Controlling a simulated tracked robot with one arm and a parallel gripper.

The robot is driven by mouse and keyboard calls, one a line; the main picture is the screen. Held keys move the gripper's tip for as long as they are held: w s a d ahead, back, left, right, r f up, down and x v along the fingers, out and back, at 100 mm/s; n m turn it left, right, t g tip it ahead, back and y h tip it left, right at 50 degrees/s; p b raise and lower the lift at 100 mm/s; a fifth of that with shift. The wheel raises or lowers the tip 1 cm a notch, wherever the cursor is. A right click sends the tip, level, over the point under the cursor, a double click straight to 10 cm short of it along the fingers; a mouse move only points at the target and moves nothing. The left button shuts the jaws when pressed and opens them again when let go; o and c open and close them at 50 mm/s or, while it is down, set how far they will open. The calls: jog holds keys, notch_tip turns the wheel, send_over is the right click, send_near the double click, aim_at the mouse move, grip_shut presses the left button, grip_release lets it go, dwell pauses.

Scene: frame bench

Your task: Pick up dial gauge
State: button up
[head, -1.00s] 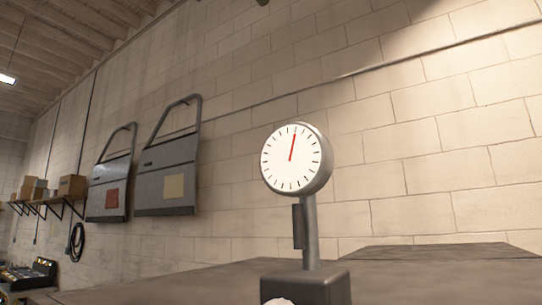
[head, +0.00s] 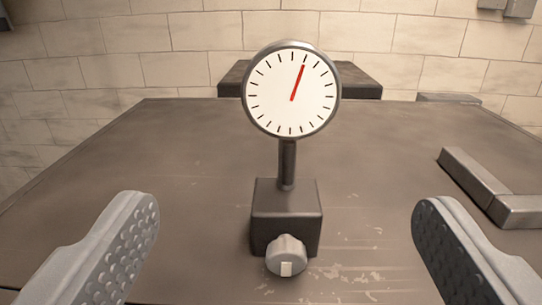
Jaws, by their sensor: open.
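The dial gauge (head: 291,90) has a round white face with black ticks and a red needle. It stands upright on a thin post above a dark block base (head: 286,213) with a light grey knob (head: 286,256) at its front. It is near the middle of the head view, on a brown-grey bench top (head: 200,150). My gripper (head: 285,222) is open, with one grey, dimpled finger low on the left and the other low on the right. The gauge stands between and beyond the fingers, and neither finger touches it. The gripper is empty.
An L-shaped metal bar (head: 478,183) lies on the bench at the right. A dark flat block (head: 358,82) sits behind the gauge, and a smaller grey piece (head: 449,98) lies at the far right edge. A pale block wall (head: 170,45) rises behind. The bench left of the gauge is clear.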

aim_at(291, 117)
jog(key=w+p, duration=0.2)
jog(key=w, duration=0.5)
jog(key=shift+d+p, duration=0.1)
jog(key=shift+p, duration=0.25)
jog(key=w, duration=0.1)
jog(key=w+p, duration=0.1)
jog(key=w, duration=0.1)
jog(key=w+p, duration=0.1)
jog(key=w, duration=0.1)
jog(key=shift+d, duration=0.3)
jog(key=shift+w+f+p, duration=0.15)
jog(key=shift+w+p, duration=0.15)
jog(key=shift+w, duration=0.05)
jog(key=shift+s, duration=0.1)
grip_shut()
